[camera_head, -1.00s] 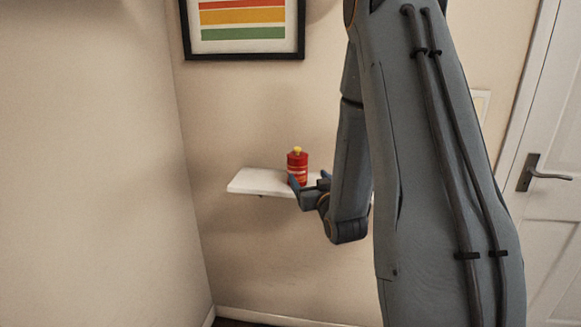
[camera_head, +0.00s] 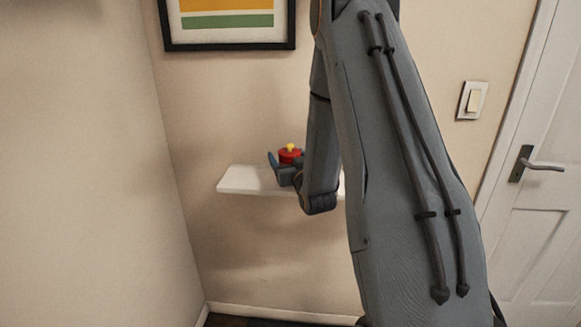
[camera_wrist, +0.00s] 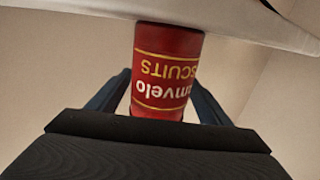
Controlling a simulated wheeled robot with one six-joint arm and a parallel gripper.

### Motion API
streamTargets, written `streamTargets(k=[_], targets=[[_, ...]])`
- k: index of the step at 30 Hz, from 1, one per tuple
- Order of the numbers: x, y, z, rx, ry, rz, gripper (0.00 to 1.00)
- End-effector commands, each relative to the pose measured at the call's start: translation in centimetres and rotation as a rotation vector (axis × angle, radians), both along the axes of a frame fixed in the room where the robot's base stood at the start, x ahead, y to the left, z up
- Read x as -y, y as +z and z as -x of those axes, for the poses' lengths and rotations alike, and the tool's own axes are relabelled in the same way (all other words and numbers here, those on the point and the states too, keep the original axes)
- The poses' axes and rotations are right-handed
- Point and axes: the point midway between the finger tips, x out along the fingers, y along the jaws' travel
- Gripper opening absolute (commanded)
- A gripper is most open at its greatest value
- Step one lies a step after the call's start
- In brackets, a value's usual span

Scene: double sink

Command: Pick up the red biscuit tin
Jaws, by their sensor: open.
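The red biscuit tin (camera_head: 290,156) stands on a white wall shelf (camera_head: 240,181). In the head view its red top and yellow knob show above my gripper (camera_head: 285,166), which hides its lower part. My gripper's blue-grey fingers (camera_wrist: 163,98) are open, one on each side of the tin. Whether either finger touches it I cannot tell.
A framed striped picture (camera_head: 228,46) hangs on the wall above the shelf. A side wall (camera_head: 85,170) stands to the left. A light switch (camera_head: 473,100) and a white door (camera_head: 540,215) are at the right. The shelf's left end is bare.

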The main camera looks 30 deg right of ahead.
Motion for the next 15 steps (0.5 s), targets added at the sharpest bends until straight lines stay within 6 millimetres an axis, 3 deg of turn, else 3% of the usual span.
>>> streamTargets(k=[3, 11, 15], targets=[[0.27, 0.06, -1.17, 0.000, -0.001, 0.000, 0.72], [0.45, -0.08, -1.49, -0.001, -0.003, 0.000, 0.72], [0.44, -0.07, -1.48, -0.001, -0.003, 0.000, 0.54]])
